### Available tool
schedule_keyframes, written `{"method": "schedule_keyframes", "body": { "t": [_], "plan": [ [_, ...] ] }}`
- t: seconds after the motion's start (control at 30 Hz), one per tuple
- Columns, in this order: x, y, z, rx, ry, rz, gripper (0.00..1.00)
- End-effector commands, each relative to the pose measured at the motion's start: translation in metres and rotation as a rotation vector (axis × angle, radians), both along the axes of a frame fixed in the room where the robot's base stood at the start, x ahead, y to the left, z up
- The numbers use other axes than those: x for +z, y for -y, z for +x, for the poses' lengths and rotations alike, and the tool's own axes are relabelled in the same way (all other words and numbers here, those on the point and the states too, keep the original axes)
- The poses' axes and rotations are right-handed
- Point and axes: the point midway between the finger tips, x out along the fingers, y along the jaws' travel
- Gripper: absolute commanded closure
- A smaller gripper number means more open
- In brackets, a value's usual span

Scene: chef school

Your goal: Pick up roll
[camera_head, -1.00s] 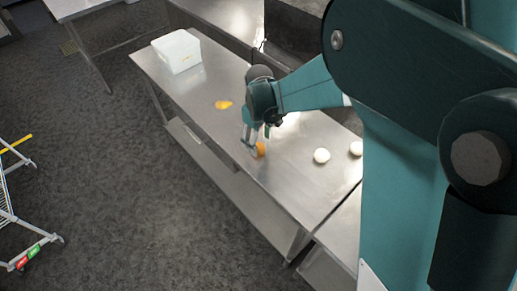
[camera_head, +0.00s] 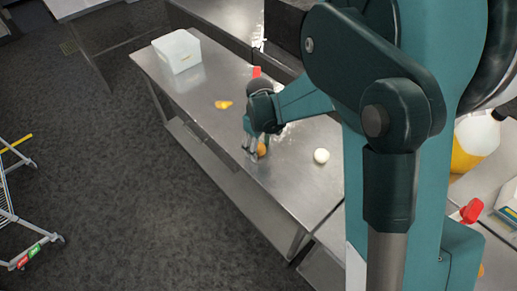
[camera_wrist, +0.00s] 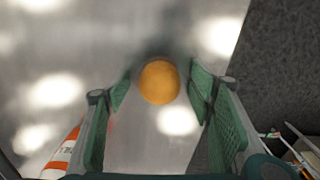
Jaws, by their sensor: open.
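The roll (camera_head: 262,150) is a small round golden-brown thing on the steel table, partly hidden by my gripper in the head view. In the wrist view the roll (camera_wrist: 159,82) lies between the tips of my two green fingers, with a gap on each side. My gripper (camera_head: 253,152) points down at the roll and is open. Its fingers (camera_wrist: 160,95) stand apart on either side in the wrist view. I cannot tell how far above the table the fingertips are.
The steel table (camera_head: 215,125) also holds a yellow-orange item (camera_head: 223,104), a white round item (camera_head: 321,156) and a white bin (camera_head: 177,51). A red-topped thing (camera_head: 256,71) stands behind my gripper. An orange-and-white object (camera_wrist: 62,155) shows at lower left in the wrist view.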

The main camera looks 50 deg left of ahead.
Motion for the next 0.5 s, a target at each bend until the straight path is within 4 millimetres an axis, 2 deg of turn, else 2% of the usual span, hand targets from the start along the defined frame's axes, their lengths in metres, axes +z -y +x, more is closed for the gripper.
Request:
{"method": "schedule_keyframes", "body": {
  "t": [0.07, 0.3, 0.5],
  "plan": [
    [0.0, 0.0, 0.0, 0.0, 0.0, 0.0, 0.46],
    [0.0001, 0.0, 0.0, 0.0, 0.0, 0.0, 0.76],
    [0.0001, 0.0, 0.0, 0.0, 0.0, 0.0, 0.76]
  ]
}}
